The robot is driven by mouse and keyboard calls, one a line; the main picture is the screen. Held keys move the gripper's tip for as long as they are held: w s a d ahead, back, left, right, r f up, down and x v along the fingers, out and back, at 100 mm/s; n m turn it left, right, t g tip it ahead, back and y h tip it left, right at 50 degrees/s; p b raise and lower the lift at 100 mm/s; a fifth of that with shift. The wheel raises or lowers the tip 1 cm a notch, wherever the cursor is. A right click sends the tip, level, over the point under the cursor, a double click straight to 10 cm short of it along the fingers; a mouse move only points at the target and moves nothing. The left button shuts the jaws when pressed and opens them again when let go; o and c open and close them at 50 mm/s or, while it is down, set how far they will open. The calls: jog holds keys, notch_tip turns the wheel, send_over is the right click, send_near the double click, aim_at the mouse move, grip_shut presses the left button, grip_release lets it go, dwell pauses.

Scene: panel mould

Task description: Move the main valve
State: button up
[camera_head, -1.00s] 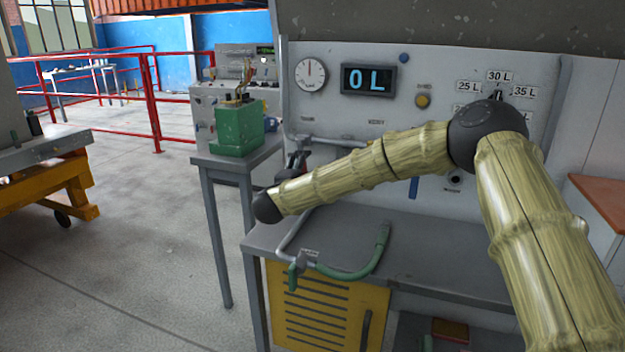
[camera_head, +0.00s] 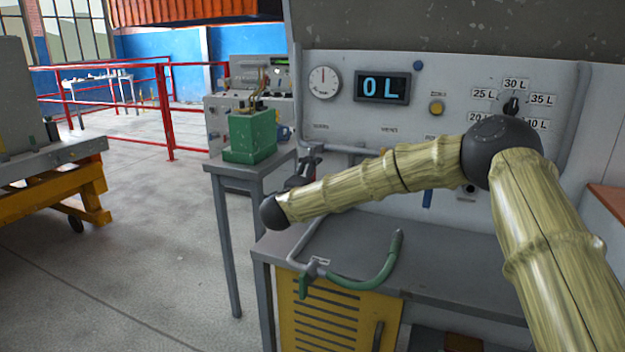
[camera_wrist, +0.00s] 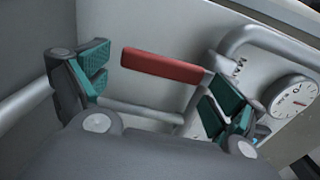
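The main valve shows in the wrist view as a red bar handle (camera_wrist: 165,65) on a grey pipe, beside a partly hidden "MAIN" label on the pale panel. My gripper (camera_wrist: 158,90) is open, with one teal-padded finger to the left of the handle and one to the right. Gaps show at both ends of the handle, and nothing is held. How far the fingers are from it in depth I cannot tell. In the head view my gripper (camera_head: 309,165) is a small dark shape in front of the panel's left part, and my arm hides much of that area.
A round gauge (camera_head: 324,82) and a display (camera_head: 382,87) reading "0 L" sit on the panel. A dial (camera_head: 512,105) has litre marks. A green hose (camera_head: 375,272) lies on the grey bench (camera_head: 460,265). A green box (camera_head: 250,137) stands on a side table to the left.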

dwell(0.3)
jog(key=v, duration=1.2)
jog(key=shift+r, duration=0.1)
